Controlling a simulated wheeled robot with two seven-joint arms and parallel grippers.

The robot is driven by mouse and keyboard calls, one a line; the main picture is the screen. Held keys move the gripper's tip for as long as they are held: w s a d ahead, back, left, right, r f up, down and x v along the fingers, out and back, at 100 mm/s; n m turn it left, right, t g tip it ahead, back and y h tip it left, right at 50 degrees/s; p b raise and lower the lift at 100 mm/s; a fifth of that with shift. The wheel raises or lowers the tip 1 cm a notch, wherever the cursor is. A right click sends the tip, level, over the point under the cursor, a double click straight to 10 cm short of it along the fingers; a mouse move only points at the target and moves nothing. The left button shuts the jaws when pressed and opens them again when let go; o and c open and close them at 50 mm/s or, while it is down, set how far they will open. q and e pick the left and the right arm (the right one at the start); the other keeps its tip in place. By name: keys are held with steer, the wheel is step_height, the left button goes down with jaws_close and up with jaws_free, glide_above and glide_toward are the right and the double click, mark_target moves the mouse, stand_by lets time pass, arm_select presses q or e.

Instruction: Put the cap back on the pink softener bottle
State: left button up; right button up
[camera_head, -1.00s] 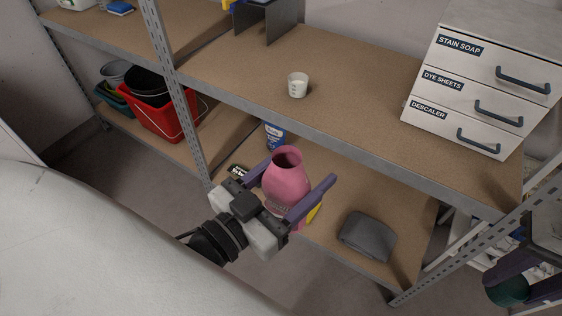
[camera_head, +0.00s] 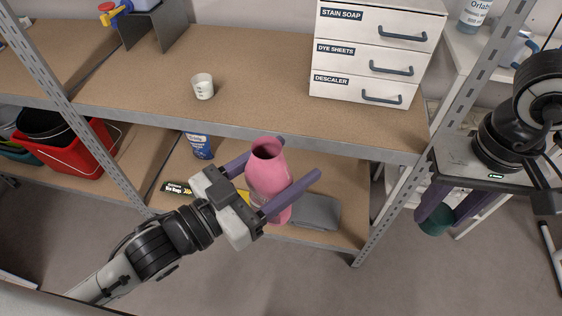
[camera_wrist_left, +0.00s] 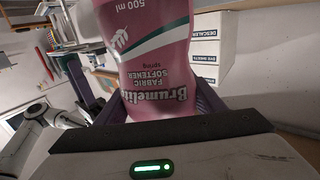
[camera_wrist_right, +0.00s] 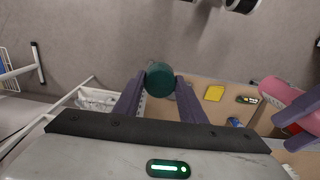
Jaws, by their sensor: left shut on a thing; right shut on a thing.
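The pink softener bottle (camera_head: 268,176) is roughly upright, its open mouth facing up with no cap on it. My left gripper (camera_head: 292,166) is shut on its body and holds it in front of the shelving. In the left wrist view the bottle's label (camera_wrist_left: 150,55) reads fabric softener, upside down. The dark green cap (camera_head: 436,221) is at the right, below my right wrist. My right gripper (camera_wrist_right: 158,85) is shut on the cap (camera_wrist_right: 159,78), which sits between its fingertips, well apart from the bottle. The bottle also shows at the right of the right wrist view (camera_wrist_right: 283,94).
The upper shelf (camera_head: 255,85) carries a small white cup (camera_head: 203,87) and a labelled drawer unit (camera_head: 372,55). Below are a red bucket (camera_head: 75,160), a blue-labelled container (camera_head: 200,146) and a folded grey cloth (camera_head: 318,212). A metal post (camera_head: 410,185) stands between my grippers; floor in front is free.

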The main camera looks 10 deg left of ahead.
arm_select(q)
steer(key=shift+r, duration=0.1)
steer(key=shift+s+a+r+n+t+y, duration=0.1)
steer(key=shift+a+r+n+t+y, duration=0.15)
steer(key=shift+r+y, duration=0.2)
steer(key=s+a+f+n+t+y, duration=0.1)
steer(key=s+a+n+t+y, duration=0.1)
steer(key=a+y, duration=0.3)
steer(key=s+a+f+n+t+y, duration=0.1)
steer(key=a+n+y, duration=0.4)
steer(key=a, duration=0.4)
steer(key=shift+s+a+t+y, duration=0.35)
steer(key=shift+s, duration=0.05)
steer(key=shift+s+n, duration=0.1)
steer(key=shift+n, duration=0.15)
